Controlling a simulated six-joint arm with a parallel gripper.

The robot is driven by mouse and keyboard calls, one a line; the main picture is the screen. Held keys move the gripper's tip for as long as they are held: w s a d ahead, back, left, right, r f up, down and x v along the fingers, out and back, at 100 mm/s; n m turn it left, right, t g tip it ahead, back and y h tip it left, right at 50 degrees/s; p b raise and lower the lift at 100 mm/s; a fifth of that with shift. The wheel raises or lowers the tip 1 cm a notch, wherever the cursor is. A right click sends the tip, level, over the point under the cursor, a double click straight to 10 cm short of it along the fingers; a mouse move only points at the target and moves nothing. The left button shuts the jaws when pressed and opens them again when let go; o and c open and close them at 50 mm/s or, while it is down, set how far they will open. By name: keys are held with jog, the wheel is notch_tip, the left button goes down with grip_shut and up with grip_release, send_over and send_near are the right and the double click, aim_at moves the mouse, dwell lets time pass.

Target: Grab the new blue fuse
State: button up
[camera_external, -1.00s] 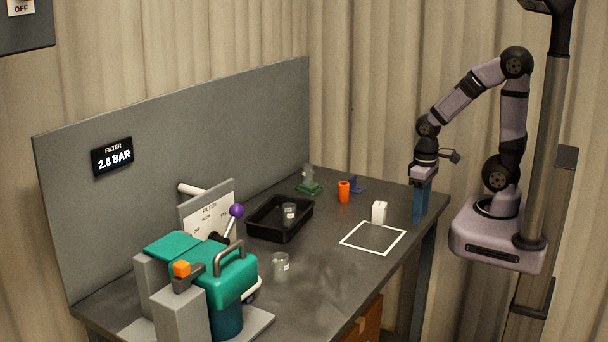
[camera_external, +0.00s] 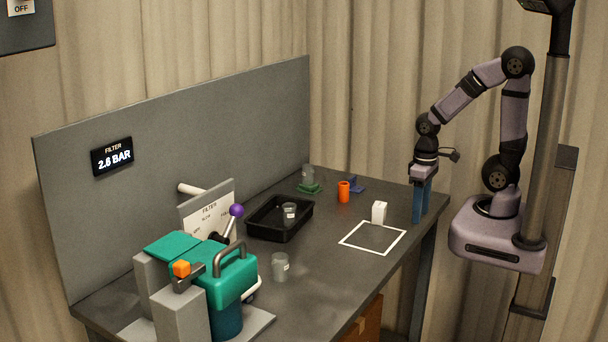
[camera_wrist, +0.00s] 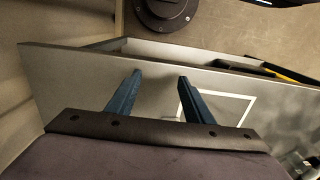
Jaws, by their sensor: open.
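No blue fuse can be made out for sure in either view. A small blue piece (camera_external: 355,185) lies at the far end of the bench, behind an orange cylinder (camera_external: 344,192); whether it is a fuse or a holder I cannot tell. My gripper (camera_external: 421,217) points down at the right edge of the bench, to the right of a white block (camera_external: 379,212). In the wrist view my gripper (camera_wrist: 160,76) has its two blue fingers well apart, with nothing between them.
A white square outline (camera_external: 345,240) is marked on the bench. A black tray (camera_external: 262,235) holds a clear jar; another jar (camera_external: 280,267) stands nearer. A green pad (camera_external: 309,188) carries a jar. A teal machine (camera_external: 225,280) fills the near left. A brown drawer front (camera_external: 367,318) shows below.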

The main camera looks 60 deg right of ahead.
notch_tip(320, 180, up, 6)
jog(key=w+a+n+h+b, duration=0.2)
jog(key=w+n, duration=0.5)
jog(key=w, duration=0.1)
jog(key=w+a+n+t+h+b, duration=0.3)
jog(key=w+a+n+t+b, duration=0.15)
jog(key=w+a+n, duration=1.05)
jog(key=s+a+n+t+y+b, duration=0.25)
jog(key=a+n+t, duration=0.5)
jog(key=a, duration=1.95)
jog(key=s+a+n+t+y+b, duration=0.1)
jog(key=s+a+n+t+y, duration=0.2)
jog(key=s+a+n, duration=0.7)
jog(key=f+m, duration=0.1)
jog(key=w+a+f+m, duration=0.1)
jog(key=f, duration=0.1)
jog(key=a+f+m, duration=0.1)
jog(key=shift+w+a+f+m+h, duration=0.15)
jog(key=shift+f+m+h, duration=0.1)
jog(key=shift+f, duration=0.2)
jog(key=shift+p+x, duration=1.05)
jog(key=shift+x, duration=2.6)
